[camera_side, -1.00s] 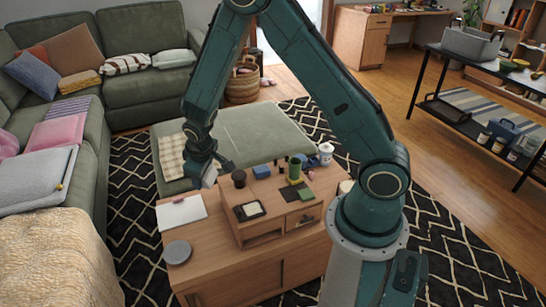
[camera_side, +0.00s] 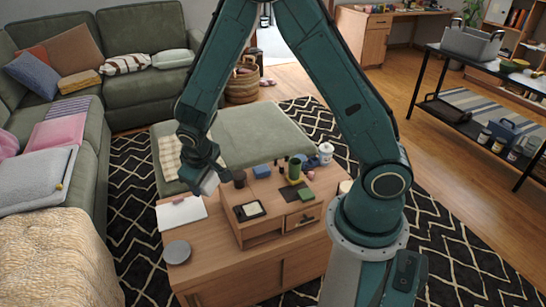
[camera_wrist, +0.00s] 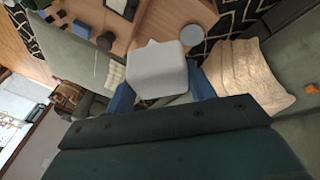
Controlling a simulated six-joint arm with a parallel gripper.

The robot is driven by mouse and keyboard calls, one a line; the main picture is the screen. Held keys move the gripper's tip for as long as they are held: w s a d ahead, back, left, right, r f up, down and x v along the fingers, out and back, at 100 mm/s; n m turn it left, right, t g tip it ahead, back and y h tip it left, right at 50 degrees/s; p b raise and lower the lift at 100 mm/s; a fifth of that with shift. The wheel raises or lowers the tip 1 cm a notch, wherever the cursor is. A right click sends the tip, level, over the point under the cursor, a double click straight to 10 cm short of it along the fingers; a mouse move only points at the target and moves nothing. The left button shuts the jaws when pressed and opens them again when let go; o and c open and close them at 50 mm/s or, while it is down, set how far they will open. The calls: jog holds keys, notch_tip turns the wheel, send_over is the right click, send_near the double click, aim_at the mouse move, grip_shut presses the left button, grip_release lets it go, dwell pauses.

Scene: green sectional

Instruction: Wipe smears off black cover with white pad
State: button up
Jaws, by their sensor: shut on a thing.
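My gripper (camera_side: 206,181) is shut on a white pad (camera_side: 209,185), held in the air near the left end of the wooden table. In the wrist view the pad (camera_wrist: 158,68) is a pale rounded block between the blue fingers of my gripper (camera_wrist: 161,92). A small black rectangular item with a pale patch, which looks like the black cover (camera_side: 249,211), lies on the raised wooden unit, right of and below my gripper in the side view. It shows partly at the top of the wrist view (camera_wrist: 122,7). The pad is apart from it. I cannot make out separate smears.
A white sheet on a clipboard (camera_side: 182,213) and a grey disc (camera_side: 177,252) lie on the lower tabletop. A dark cup (camera_side: 239,179), a blue block (camera_side: 262,171), a green cylinder (camera_side: 294,168) and a green block (camera_side: 306,195) stand on the unit. A green ottoman (camera_side: 250,132) is behind.

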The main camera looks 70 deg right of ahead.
jog(key=s+d+f+m, duration=0.1)
jog(key=d+f+m, duration=0.3)
jog(key=d+f, duration=0.4)
jog(key=d+f+m, duration=0.5)
jog(key=d+f, duration=0.3)
jog(key=d, duration=0.6)
jog(key=shift+s+d+f+m, duration=0.2)
jog(key=shift+s+f+m, duration=0.05)
jog(key=shift+s+m, duration=0.1)
jog(key=shift+f+h, duration=0.1)
jog(key=shift+h, duration=0.2)
jog(key=shift+f, duration=2.4)
